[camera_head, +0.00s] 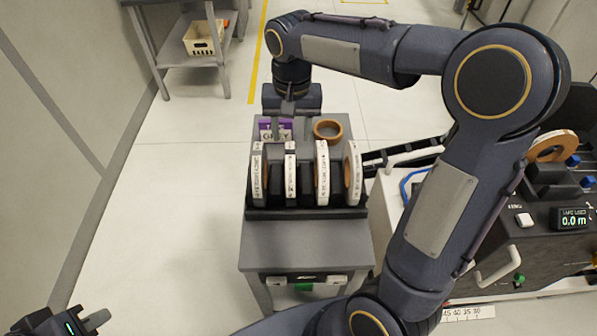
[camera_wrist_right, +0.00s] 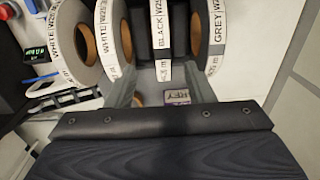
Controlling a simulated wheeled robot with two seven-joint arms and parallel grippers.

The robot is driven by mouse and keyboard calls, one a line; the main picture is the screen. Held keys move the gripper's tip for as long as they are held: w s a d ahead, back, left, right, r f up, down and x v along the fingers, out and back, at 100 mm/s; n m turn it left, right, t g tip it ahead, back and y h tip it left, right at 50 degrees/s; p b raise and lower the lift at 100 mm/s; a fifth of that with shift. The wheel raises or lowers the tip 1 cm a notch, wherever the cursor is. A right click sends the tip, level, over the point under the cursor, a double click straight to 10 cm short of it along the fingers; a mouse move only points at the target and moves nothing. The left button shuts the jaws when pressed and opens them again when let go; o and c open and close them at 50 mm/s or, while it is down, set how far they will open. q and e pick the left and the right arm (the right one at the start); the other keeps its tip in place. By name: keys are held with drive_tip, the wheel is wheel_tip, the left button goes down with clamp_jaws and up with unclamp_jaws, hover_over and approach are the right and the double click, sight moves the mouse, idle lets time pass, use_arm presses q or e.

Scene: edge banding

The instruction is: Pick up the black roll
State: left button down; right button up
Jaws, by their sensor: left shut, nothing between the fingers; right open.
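The black roll (camera_wrist_right: 160,35) stands upright in the rack, with a white label strip reading BLACK on its rim. In the head view it appears to be the second roll from the left (camera_head: 291,174). My right gripper (camera_head: 290,125) is at the far side of the rack. In the right wrist view its two fingers (camera_wrist_right: 163,84) are open, one to each side of the black roll's line, with no clear contact. Its fingertips are hidden in the head view. My left gripper (camera_head: 92,321) is shut and empty at the bottom left, far from the rack.
A grey roll (camera_wrist_right: 216,35) and two white rolls (camera_wrist_right: 115,40) (camera_wrist_right: 72,45) stand beside the black one. A brown ring (camera_head: 328,130) and a purple label (camera_head: 266,127) lie behind the rack on the cart (camera_head: 300,256). A machine (camera_head: 540,220) stands at right.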

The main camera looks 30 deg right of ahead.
sight(290, 152)
drive_tip(key=shift+w+f, duration=0.25)
drive_tip(key=shift+w, duration=0.15)
drive_tip(key=shift+f, duration=0.3)
drive_tip(key=f, duration=0.7)
drive_tip(key=shift+s+a+f, duration=0.1)
drive_tip(key=shift+s+a, duration=0.1)
drive_tip(key=shift+s, duration=0.05)
clamp_jaws()
